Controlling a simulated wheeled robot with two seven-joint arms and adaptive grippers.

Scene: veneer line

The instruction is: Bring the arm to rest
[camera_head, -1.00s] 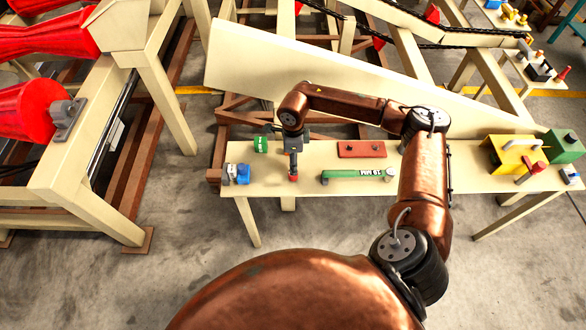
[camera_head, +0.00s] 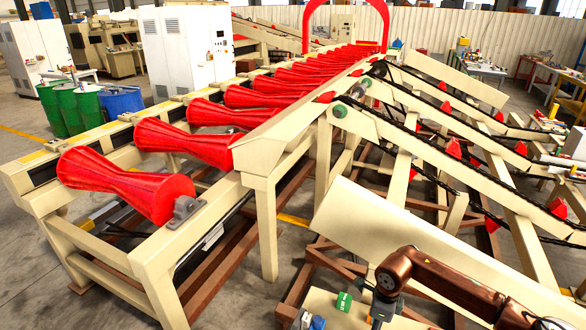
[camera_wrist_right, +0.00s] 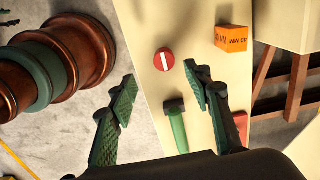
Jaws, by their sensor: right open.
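My copper right arm (camera_head: 440,281) comes in at the lower right of the head view, with its dark wrist over the pale bench. Its fingertips cannot be made out there. In the wrist view my right gripper (camera_wrist_right: 160,73) is open, its green-padded fingers wide apart with nothing held between them. A red disc with a white bar (camera_wrist_right: 165,61) lies on the bench beyond the fingertips. My left gripper is not in view.
The pale bench (camera_wrist_right: 138,32) carries an orange block (camera_wrist_right: 233,39) and a green-handled tool (camera_wrist_right: 178,128). A green block (camera_head: 344,301) and a blue item (camera_head: 317,322) lie left of the arm. A slanted cream panel (camera_head: 400,240) and red rollers (camera_head: 125,184) stand beyond.

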